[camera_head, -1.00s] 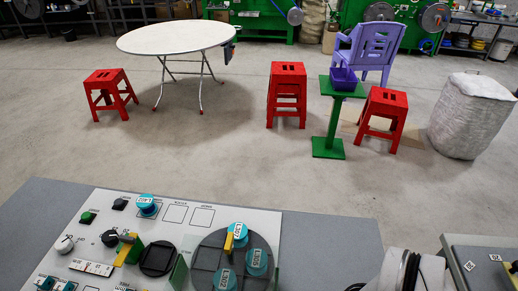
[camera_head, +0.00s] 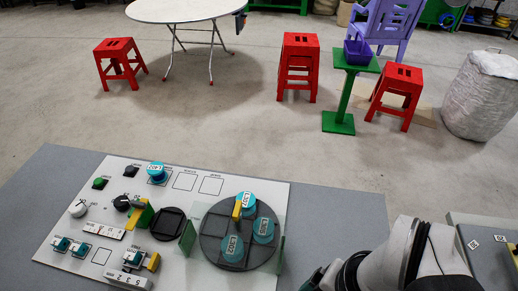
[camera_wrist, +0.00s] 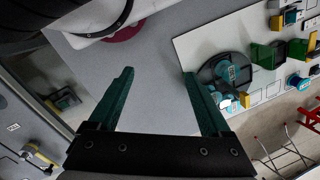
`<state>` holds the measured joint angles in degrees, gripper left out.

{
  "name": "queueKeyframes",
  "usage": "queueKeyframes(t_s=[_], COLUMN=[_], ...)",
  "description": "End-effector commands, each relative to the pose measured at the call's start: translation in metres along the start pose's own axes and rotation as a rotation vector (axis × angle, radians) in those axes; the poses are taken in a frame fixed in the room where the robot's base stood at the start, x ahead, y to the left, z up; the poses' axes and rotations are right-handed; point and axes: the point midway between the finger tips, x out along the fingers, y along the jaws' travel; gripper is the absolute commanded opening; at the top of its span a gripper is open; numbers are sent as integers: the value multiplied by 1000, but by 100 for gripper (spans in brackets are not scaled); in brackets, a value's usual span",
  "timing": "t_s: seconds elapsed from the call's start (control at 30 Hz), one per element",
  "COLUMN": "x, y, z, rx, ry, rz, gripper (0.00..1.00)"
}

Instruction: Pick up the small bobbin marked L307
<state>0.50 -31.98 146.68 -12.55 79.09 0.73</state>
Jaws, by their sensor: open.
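Several teal bobbins with white labels are in the head view. Three sit on a dark round tray (camera_head: 210,225) on the white panel. The label of the back bobbin (camera_head: 248,200) seems to read L307. The labels of the right bobbin (camera_head: 264,231) and the front bobbin (camera_head: 232,250) are too small to read surely. Another labelled bobbin (camera_head: 156,170) stands at the panel's back. My gripper (camera_wrist: 157,75) is open and empty in the wrist view, its green fingers spread. The tray (camera_wrist: 212,68) shows beyond the right finger, which partly hides it and its bobbins.
The white panel (camera_head: 60,250) carries knobs, a yellow lever, a black round socket (camera_head: 168,223) and upright green plates around the tray. The grey table (camera_head: 340,215) is clear right of the panel. Red stools and a round table stand on the floor beyond.

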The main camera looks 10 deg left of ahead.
Motion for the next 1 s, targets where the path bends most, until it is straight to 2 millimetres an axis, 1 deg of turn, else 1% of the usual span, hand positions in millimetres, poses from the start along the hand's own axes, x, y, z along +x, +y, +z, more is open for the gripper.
queueKeyframes(t_s=[0.17,0.27,0.37,0.4,0.47,0.5,0.57,0.6,0.67,0.7,0.8,0.83,0.9,0.97,1.0], x=[0,-7,-17,-17,-12,-4,14,28,51,67,98,104,114,120,124], y=[-1,-16,-56,-75,-102,-119,-140,-151,-163,-168,-176,-176,-178,-181,-186], z=[0,-12,-47,-67,-101,-124,-159,-181,-209,-225,-251,-256,-263,-262,-259], rx=[2,50,178,242,338,401,493,551,628,672,753,769,793,800,801], ry=[-3,-61,-211,-285,-397,-470,-579,-649,-742,-796,-897,-918,-948,-960,-962], rz=[-1,-18,-71,-99,-145,-177,-227,-260,-309,-337,-395,-408,-426,-433,-433], gripper=[82,82,82,82,82,82,82,82,82,82,82,82,82,82,82])
